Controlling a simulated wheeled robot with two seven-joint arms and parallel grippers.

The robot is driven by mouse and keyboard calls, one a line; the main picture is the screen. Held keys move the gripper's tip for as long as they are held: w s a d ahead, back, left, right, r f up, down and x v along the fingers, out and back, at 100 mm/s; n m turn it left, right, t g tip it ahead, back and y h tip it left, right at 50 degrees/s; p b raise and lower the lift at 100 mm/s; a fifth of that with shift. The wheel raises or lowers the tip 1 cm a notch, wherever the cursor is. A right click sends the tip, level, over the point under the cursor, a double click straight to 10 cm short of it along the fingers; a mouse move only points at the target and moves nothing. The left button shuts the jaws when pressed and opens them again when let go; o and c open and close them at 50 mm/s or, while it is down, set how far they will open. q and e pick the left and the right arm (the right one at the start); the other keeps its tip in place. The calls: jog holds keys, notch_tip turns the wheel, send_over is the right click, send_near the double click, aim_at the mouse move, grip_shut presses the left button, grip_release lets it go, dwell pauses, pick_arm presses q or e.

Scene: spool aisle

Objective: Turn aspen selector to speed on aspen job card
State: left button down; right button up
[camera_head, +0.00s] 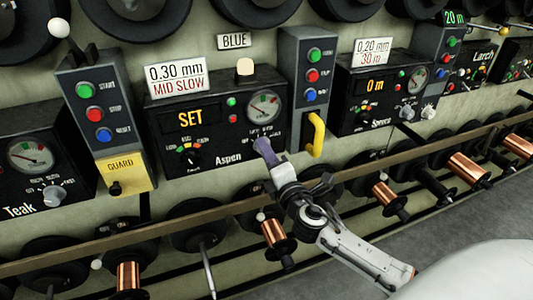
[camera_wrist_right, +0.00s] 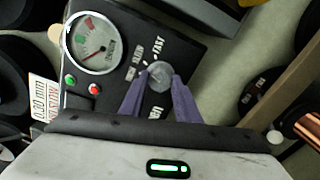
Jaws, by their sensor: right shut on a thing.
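The Aspen panel (camera_head: 215,150) is a black box with an amber "SET" display, a round gauge and a lower left dial. Its job card (camera_head: 176,80) stands on top and reads "0.30 mm" and "MID SLOW" in red. My right gripper (camera_head: 262,146) is at the panel's lower right, its purple fingers covering the selector there. In the right wrist view the fingers (camera_wrist_right: 158,85) are shut on the sides of the grey round selector knob (camera_wrist_right: 158,73). Labels around the knob include "FAST" and "MID SLOW". I cannot tell where its pointer stands. My left gripper is not in view.
A grey button post (camera_head: 309,80) with a yellow handle (camera_head: 317,135) stands just right of the Aspen panel. A wooden rail (camera_head: 160,212) and copper spools (camera_head: 274,232) run below.

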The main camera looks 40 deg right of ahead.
jog(key=o, duration=1)
jog(key=shift+o, duration=0.2)
jog(key=shift+s, duration=0.1)
jog(key=v, duration=1)
jog(key=shift+b, duration=0.45)
jog(key=shift+s, duration=0.1)
